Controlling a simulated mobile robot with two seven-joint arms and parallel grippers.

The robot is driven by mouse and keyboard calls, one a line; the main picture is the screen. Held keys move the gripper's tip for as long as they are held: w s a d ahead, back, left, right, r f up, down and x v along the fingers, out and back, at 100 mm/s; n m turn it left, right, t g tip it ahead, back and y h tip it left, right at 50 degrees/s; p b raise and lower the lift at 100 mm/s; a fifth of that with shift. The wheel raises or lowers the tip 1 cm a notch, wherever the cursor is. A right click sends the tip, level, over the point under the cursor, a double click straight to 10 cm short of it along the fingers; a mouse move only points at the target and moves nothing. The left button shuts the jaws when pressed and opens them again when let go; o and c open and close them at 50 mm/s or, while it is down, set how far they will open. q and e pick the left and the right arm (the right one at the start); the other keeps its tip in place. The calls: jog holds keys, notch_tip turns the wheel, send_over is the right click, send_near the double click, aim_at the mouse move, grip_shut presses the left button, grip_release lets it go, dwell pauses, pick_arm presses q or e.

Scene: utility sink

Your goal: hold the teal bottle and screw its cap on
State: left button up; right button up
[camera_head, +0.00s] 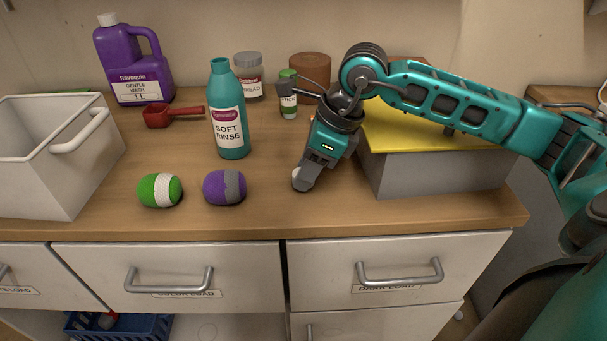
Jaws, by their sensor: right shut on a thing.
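The teal bottle (231,133) stands upright on the wooden counter, with a "SOFT RINSE" label and a bare, narrow neck with no cap on it. My right gripper (301,180) points down to the counter, to the right of the bottle and apart from it. It is shut on a small pale thing (299,184), which looks like the bottle's cap; the fingers hide most of it. It is at or just above the counter top. My left gripper is not in view.
A green-and-white ball (160,190) and a purple-and-grey ball (224,187) lie in front of the bottle. A red scoop (172,115), purple jug (139,75), jar (248,79) and green-capped bottle (288,98) stand behind. A white bin (45,175) is left; a yellow-topped grey box (425,172) is right.

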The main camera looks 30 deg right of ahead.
pick_arm(q)
jog(key=p, duration=0.2)
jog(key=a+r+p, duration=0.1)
jog(key=p, duration=0.1)
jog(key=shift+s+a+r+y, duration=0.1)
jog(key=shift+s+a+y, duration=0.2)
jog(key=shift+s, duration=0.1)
pick_arm(e)
notch_tip(320, 180, up, 20)
